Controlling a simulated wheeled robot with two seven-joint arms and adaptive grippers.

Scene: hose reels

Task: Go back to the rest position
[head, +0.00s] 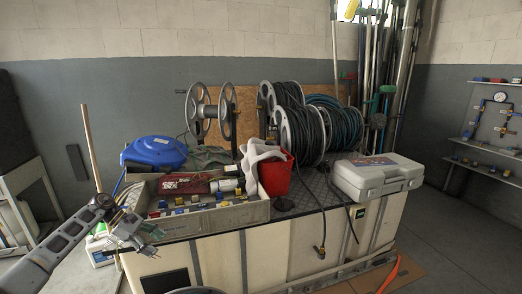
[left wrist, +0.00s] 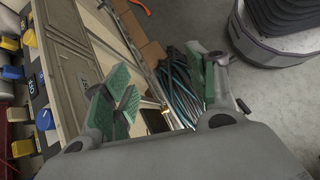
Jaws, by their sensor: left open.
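My left gripper (head: 143,236) is in the head view at the lower left, at the end of my arm from the left. It is in front of the left front corner of the workbench, close to the grey parts tray (head: 235,213). In the left wrist view the green-padded fingers of my left gripper (left wrist: 165,92) stand apart with nothing between them. Behind them, lower down, a bundle of dark hoses (left wrist: 178,85) shows. My right gripper is not in view.
The workbench (head: 290,245) carries hose reels (head: 305,130), a blue reel (head: 157,151), a red bucket (head: 275,175) and a grey case (head: 378,177). A wooden pole (head: 90,145) stands by my left arm. Open floor (head: 455,240) lies at the right.

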